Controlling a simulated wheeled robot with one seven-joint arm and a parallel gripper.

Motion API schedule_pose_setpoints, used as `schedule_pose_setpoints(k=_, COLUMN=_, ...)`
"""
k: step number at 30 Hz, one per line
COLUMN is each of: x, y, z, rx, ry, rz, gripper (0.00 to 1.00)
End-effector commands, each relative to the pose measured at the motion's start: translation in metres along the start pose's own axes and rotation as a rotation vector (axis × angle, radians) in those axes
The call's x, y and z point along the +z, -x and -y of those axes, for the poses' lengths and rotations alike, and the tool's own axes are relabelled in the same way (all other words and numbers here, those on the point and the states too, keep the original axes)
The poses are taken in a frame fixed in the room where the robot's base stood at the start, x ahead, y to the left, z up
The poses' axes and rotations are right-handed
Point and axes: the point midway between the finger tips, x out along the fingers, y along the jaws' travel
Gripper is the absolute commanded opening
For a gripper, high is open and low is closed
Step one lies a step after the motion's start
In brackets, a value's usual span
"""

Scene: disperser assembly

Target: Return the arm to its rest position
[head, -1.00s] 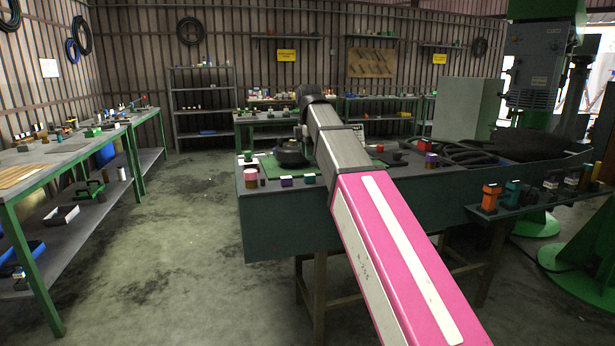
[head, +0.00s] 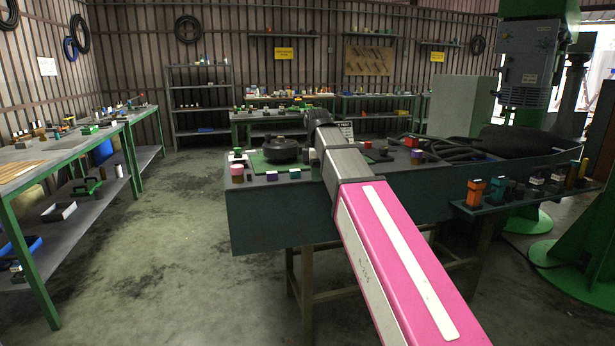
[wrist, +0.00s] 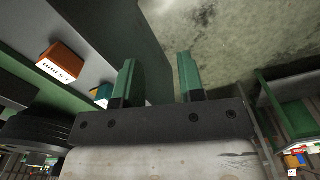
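My gripper (wrist: 160,78) shows in the wrist view with its two green fingers apart and nothing between them. An orange block with a white label (wrist: 60,62) and a teal block (wrist: 102,95) lie to the left of the fingers, apart from them. My pink and grey arm reaches over the front of the dark green workbench (head: 270,225) in the head view. The gripper itself is hidden there behind the arm.
Small blocks, such as a pink-topped one (head: 237,172) and a purple one (head: 272,176), line the bench's front edge. A side shelf (head: 525,203) with an orange clamp-like item (head: 476,191) is at right. Open floor (head: 190,250) lies left.

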Motion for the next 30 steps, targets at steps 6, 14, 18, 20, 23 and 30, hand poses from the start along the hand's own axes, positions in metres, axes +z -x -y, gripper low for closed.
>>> schedule_pose_setpoints(k=6, x=0.023, y=-0.068, z=0.008, rx=-0.004, ry=-0.205, rz=0.001, gripper=0.36)
schedule_pose_setpoints(k=14, x=0.059, y=-0.163, z=0.028, rx=-0.003, ry=-0.535, rz=0.001, gripper=0.36)
schedule_pose_setpoints(k=18, x=0.077, y=-0.21, z=0.044, rx=-0.002, ry=-0.711, rz=0.001, gripper=0.36)
schedule_pose_setpoints(k=20, x=0.085, y=-0.23, z=0.052, rx=-0.002, ry=-0.788, rz=0.001, gripper=0.36)
schedule_pose_setpoints(k=23, x=0.097, y=-0.261, z=0.067, rx=-0.001, ry=-0.913, rz=0.0, gripper=0.36)
schedule_pose_setpoints(k=30, x=0.125, y=-0.329, z=0.109, rx=0.0, ry=-1.217, rz=-0.001, gripper=0.36)
